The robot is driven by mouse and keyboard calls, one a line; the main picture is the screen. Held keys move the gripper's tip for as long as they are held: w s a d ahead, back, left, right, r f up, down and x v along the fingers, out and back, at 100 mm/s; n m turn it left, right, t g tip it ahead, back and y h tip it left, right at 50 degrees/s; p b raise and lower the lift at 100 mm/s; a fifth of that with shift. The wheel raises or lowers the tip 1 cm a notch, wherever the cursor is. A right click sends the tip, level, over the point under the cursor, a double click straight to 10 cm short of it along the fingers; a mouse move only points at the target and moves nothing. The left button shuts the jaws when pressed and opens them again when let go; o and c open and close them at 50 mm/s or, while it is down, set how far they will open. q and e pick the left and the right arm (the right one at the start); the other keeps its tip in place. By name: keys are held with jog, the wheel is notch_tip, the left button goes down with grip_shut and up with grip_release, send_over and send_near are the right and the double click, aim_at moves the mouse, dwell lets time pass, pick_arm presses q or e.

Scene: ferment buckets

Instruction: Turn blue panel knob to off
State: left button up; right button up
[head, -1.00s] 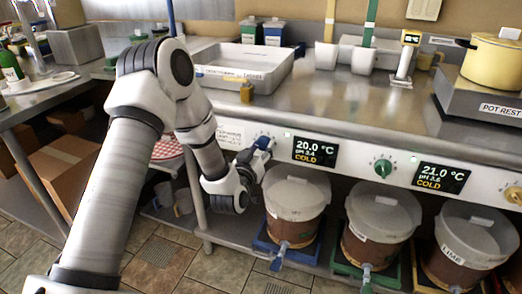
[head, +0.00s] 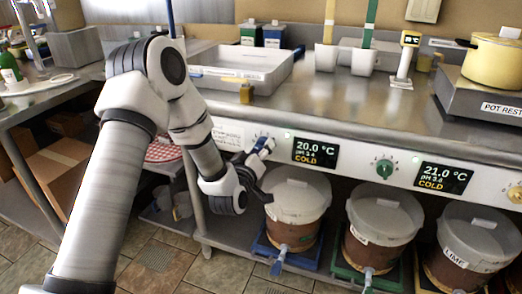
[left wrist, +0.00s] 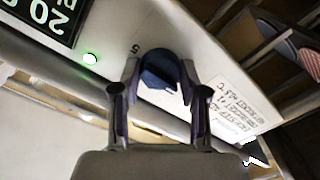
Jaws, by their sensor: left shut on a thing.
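The blue panel knob (head: 262,144) is on the white front panel, left of the leftmost display. In the left wrist view the blue knob (left wrist: 160,72) sits between the two fingertips of my left gripper (left wrist: 160,78), which is shut on it. Its dark pointer ridge looks tilted; the marking it points to cannot be read. A printed "5" shows on the panel beside it. In the head view my left gripper (head: 259,153) reaches the knob from the lower left and partly hides it. My right gripper is not in view.
The leftmost display (head: 315,152) reads 20.0 °C and COLD. A green knob (head: 384,168) and a second display (head: 442,177) are further right. A lidded bucket (head: 296,203) stands just below the blue knob. A green light (left wrist: 90,58) glows near it.

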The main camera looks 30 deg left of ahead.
pick_arm(q)
jog(key=o, duration=1.1)
jog(key=shift+o, duration=0.2)
jog(key=v, duration=0.7)
jog(key=shift+s, duration=0.2)
